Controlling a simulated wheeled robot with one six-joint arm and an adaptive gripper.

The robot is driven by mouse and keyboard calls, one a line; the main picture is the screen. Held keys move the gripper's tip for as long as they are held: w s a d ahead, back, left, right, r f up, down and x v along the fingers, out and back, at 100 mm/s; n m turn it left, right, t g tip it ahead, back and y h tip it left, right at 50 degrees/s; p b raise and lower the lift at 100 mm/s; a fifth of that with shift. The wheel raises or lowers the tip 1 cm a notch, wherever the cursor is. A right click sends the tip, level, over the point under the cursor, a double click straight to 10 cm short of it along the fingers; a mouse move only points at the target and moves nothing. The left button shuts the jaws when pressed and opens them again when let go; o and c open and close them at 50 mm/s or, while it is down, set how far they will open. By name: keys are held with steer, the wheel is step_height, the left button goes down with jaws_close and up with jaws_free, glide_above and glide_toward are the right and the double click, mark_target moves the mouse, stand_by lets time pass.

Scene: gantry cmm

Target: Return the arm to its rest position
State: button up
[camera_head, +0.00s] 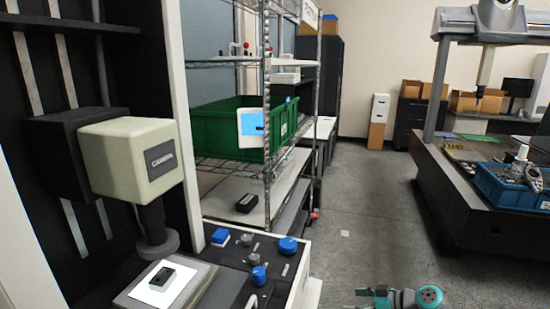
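My arm (428,296) shows at the bottom edge, right of centre, as a teal and grey joint low over the floor. What looks like my gripper (362,298) points left from it, small and partly cut off by the frame's edge. I cannot make out whether its fingers are apart or closed. No object can be seen in it. The rest of the arm is out of view.
A measuring machine (128,160) with a control panel (262,270) stands at left. Behind it, a wire rack holds a green bin (222,130). At right, a dark gantry table (455,200) carries a blue crate (505,190).

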steer(key=s+a+f+m+t+h, duration=0.1)
steer(key=s+a+f+m+h, duration=0.2)
steer(key=s+f, duration=0.75)
steer(key=s+a+f+m+t+h, duration=0.2)
steer(key=s+a+f+m+h, duration=0.15)
steer(key=s+f, duration=0.7)
steer(key=s+m+h, duration=0.1)
steer(key=s+m, duration=0.1)
steer(key=s, duration=1)
steer(key=s+d+r+m+t+h, duration=0.1)
steer(key=s+r, duration=0.4)
steer(key=s, duration=0.4)
steer(key=s+r+t+h, duration=0.2)
steer(key=s+r, duration=0.3)
steer(key=s, duration=0.3)
steer(key=s+r+t, duration=0.1)
steer(key=s+r, duration=0.3)
steer(key=r, duration=0.4)
steer(key=s+r+t, duration=0.1)
steer(key=s+r, duration=0.4)
steer(key=r, duration=0.3)
steer(key=shift+s+a+r, duration=0.25)
steer(key=shift+s+r, duration=0.05)
steer(key=shift+r, duration=0.05)
